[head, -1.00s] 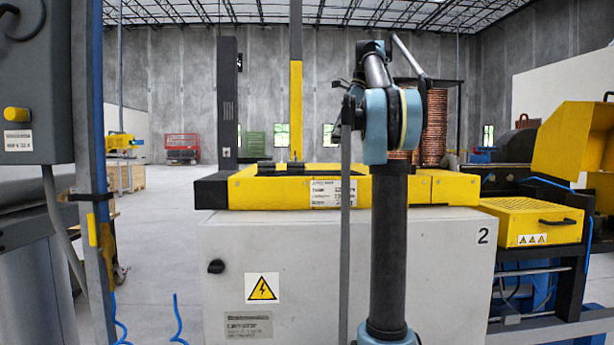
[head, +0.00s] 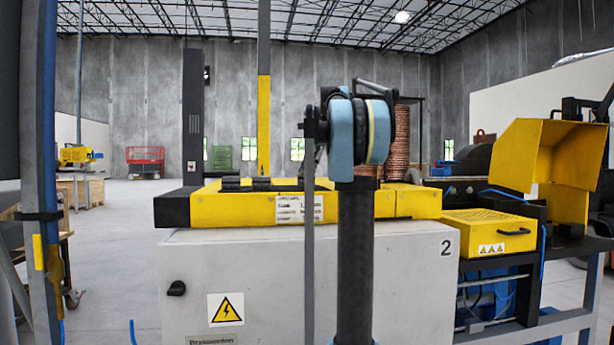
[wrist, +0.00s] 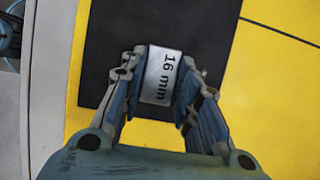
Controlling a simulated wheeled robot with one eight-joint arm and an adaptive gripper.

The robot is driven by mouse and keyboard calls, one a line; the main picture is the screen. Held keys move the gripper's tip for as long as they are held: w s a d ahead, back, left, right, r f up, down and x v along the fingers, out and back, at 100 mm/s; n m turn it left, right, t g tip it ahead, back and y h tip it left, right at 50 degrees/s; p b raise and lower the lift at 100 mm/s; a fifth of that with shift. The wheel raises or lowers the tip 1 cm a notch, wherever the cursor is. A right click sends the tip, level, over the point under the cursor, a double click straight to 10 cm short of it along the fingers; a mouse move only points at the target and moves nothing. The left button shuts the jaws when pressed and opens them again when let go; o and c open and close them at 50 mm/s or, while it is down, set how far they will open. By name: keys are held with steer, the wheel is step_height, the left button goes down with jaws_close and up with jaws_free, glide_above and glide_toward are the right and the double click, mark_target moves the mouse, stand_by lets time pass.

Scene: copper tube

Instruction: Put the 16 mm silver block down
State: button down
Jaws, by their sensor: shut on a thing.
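The silver block (wrist: 161,75), marked "16 mm", shows in the wrist view between the fingertips of my gripper (wrist: 160,85). The fingers are shut on its two sides. Below it in that view lies a black surface (wrist: 115,50) bordered by yellow panels. I cannot tell whether the block touches the black surface or hangs above it. In the head view my arm stands in front of the machine and the gripper and block cannot be made out.
The yellow-topped machine (head: 235,208) sits on a grey cabinet (head: 260,270) marked "2". A grey and yellow post (head: 264,110) rises behind its top. A yellow box with a handle (head: 490,232) stands at right. A grey column (head: 38,150) with a blue edge is at left.

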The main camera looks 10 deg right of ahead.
steer(key=shift+f, duration=0.35)
steer(key=c, duration=1.2)
jaws_free()
steer(key=v, duration=1.2)
steer(key=shift+a, duration=0.1)
